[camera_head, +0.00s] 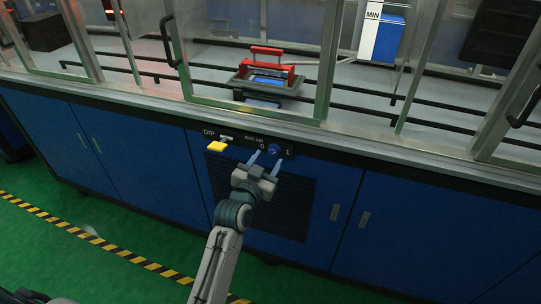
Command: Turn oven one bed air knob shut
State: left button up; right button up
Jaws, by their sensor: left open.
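The bed air knob (274,150) is a small blue round knob on the dark control strip (340,158), between the marks 0 and 1 under the words BED AIR. My left gripper (266,161) is in front of the strip, just below the knob in the picture. Its two fingers are apart and point up toward the knob, one toward its left and one at its lower right. I cannot tell whether they touch it. The knob's exact pointing direction is too small to read. My right gripper is not in view.
Left of the knob on the strip are a DIP label, a small switch (226,139) and a yellow piece (217,147). Above are a metal-framed enclosure and a black rail. A red-handled fixture (272,66) stands inside. Blue cabinets and a vent grille (290,205) lie below.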

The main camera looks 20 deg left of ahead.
aim_at(273, 151)
pick_arm(q)
jog(key=shift+w+d, duration=0.1)
jog(key=shift+w, duration=1.25)
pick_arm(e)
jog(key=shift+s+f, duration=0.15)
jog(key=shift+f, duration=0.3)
pick_arm(q)
jog(key=shift+c, duration=0.8)
jog(key=c, duration=0.8)
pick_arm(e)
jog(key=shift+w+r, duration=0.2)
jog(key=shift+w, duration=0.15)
